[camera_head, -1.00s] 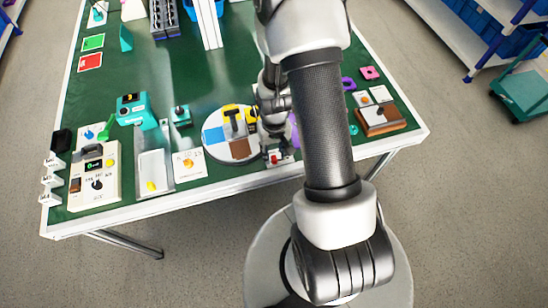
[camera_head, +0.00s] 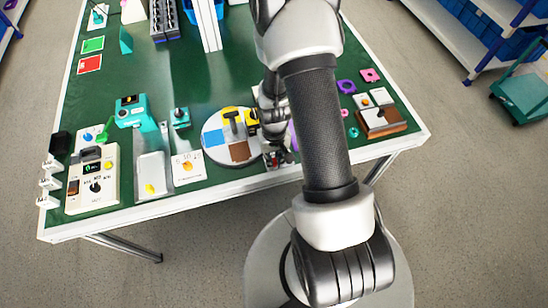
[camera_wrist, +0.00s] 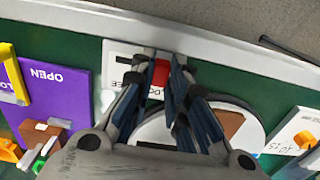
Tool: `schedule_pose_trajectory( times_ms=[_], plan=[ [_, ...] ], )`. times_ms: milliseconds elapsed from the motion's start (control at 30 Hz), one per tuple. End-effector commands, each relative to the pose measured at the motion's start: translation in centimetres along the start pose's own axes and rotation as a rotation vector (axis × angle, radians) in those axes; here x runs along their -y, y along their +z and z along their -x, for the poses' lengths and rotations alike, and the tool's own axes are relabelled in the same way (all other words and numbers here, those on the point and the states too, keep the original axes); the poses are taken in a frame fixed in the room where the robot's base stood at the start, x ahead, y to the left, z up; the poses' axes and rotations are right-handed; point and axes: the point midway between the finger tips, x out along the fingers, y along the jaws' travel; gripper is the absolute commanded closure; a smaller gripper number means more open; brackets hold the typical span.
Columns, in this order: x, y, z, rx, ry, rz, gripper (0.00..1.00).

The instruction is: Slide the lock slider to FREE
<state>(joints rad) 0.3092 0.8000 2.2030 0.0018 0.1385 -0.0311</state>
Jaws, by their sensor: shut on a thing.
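The lock slider (camera_wrist: 158,72) shows as a red block near the top middle of the wrist view. It sits on a white plate (camera_wrist: 116,60) with dark lettering that is partly covered, so I cannot read the slider's position from it. My gripper (camera_wrist: 160,80) has one finger on each side of the red block and is shut on it. In the head view my gripper (camera_head: 277,157) is low at the table's front edge, and it hides most of the plate and slider.
A round disc (camera_head: 214,139) with coloured sectors lies just left of my gripper. A purple panel marked OPEN (camera_wrist: 60,95) stands on the other side. A white card with a yellow knob (camera_head: 188,167) is farther left. The green table's white front edge (camera_head: 225,185) is close.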

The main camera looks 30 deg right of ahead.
Motion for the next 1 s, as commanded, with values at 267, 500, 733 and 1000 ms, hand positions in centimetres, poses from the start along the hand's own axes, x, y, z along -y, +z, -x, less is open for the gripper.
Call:
schedule_pose_trajectory(
  times_ms=[267,500,733,1000],
  plan=[
    [0.0,0.0,0.0,0.000,0.000,0.000,1.00],
    [0.0,0.0,0.0,0.000,0.000,0.000,1.00],
    [-2.1,-0.1,0.0,0.000,0.000,-0.006,1.00],
    [-4.5,0.0,0.0,-0.001,0.000,-0.001,1.00]
  ],
)
